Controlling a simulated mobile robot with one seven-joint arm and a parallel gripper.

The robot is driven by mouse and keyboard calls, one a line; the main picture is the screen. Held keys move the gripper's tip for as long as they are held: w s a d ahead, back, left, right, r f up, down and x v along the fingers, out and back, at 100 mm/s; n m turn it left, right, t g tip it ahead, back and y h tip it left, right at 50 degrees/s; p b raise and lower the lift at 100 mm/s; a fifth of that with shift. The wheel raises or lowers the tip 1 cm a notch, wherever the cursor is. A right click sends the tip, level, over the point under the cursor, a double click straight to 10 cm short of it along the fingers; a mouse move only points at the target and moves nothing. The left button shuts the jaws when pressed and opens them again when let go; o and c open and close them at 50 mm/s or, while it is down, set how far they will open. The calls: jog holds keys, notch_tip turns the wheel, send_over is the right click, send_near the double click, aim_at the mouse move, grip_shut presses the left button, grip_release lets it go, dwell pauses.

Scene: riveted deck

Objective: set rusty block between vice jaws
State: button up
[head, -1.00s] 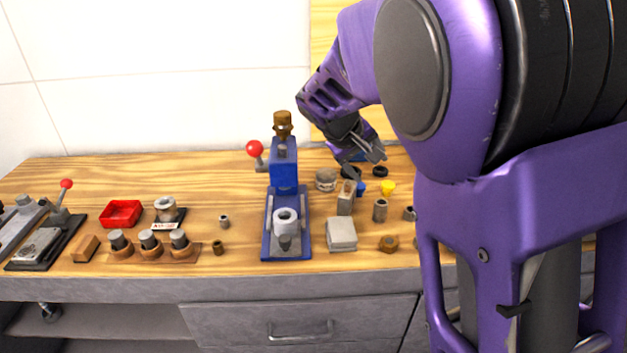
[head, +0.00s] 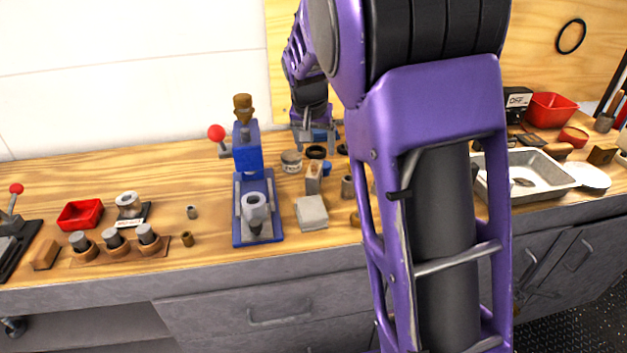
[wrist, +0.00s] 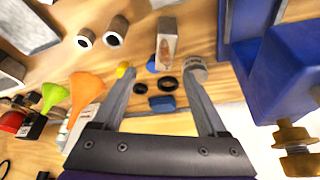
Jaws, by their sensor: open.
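A tall pale-grey block with a rust-brown patch (head: 313,177) stands upright on the bench, right of the blue press. In the wrist view this rusty block (wrist: 166,45) is beyond my fingertips, near the top middle. My gripper (head: 317,140) points down behind it, open and empty. In the wrist view, my gripper (wrist: 158,70) has its fingers wide apart, with the block outside them. I cannot identify the vice for certain. A grey and black device with a red-knobbed lever (head: 15,235) is cut off at the left edge of the head view.
The blue press (head: 248,155) stands close left of my gripper. Around the block are a round tin (head: 291,162), black rings (head: 316,152) and a grey square block (head: 312,213). A metal tray (head: 525,172) lies right. My arm hides part of the bench.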

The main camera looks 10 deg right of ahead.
aim_at(314, 168)
jog(key=x, duration=0.2)
jog(key=shift+w+f, duration=0.2)
jog(key=shift+f, duration=0.15)
jog(key=x, duration=0.3)
jog(key=b+x, duration=0.1)
jog(key=x, duration=0.1)
jog(key=shift+a+f, duration=0.25)
jog(key=shift+a, duration=0.2)
grip_shut()
jog(key=shift+r, duration=0.1)
